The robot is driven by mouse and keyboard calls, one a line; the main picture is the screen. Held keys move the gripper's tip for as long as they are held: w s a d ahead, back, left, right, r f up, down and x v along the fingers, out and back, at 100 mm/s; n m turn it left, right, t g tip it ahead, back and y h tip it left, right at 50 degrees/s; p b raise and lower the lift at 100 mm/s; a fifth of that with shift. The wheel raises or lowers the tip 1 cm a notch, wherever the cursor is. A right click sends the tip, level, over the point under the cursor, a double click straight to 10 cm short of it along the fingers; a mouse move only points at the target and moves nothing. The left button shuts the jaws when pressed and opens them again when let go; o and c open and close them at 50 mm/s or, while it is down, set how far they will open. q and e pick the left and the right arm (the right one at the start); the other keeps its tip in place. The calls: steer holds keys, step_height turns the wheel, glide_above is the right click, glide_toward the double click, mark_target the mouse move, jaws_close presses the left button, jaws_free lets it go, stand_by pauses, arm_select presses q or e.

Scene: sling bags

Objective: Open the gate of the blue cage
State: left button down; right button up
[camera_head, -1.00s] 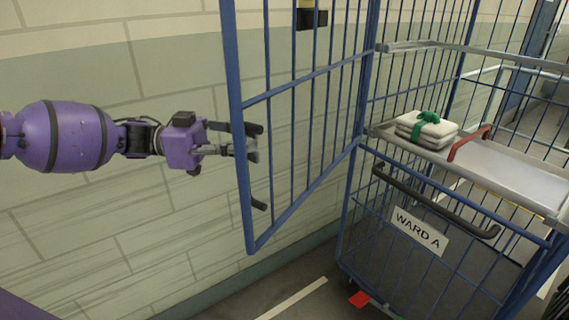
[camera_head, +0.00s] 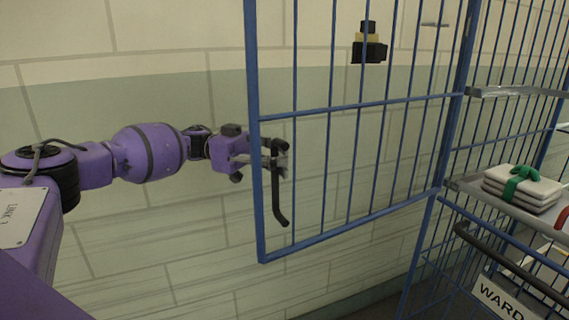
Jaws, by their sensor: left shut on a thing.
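The gate (camera_head: 350,109) of the blue cage (camera_head: 455,110) stands swung out to the left of the cage, a framed panel of blue bars. A black handle (camera_head: 278,205) hangs near its free edge. My left gripper (camera_head: 279,160) reaches in from the left past the gate's edge post and is shut on the handle's upper part. The fingers partly hide that part. My right gripper is not in view.
A shelf in the cage holds folded white cloths (camera_head: 521,190) tied with green. Below it are a black bar (camera_head: 510,262) and a WARD sign (camera_head: 499,299). A tiled wall (camera_head: 150,250) runs behind the gate. A black-and-yellow fitting (camera_head: 369,45) shows behind the bars.

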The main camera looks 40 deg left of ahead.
arm_select(q)
steer(key=shift+s, duration=0.2)
steer(key=c, duration=2.3)
jaws_free()
steer(key=shift+a, duration=0.1)
steer(key=o, duration=0.6)
steer(key=shift+s+a+r, duration=0.1)
steer(key=shift+s+a, duration=0.15)
steer(key=shift+s, duration=0.2)
steer(key=shift+w, duration=0.1)
steer(key=shift+w+d, duration=0.1)
steer(key=v, duration=0.7)
steer(key=shift+a, duration=0.3)
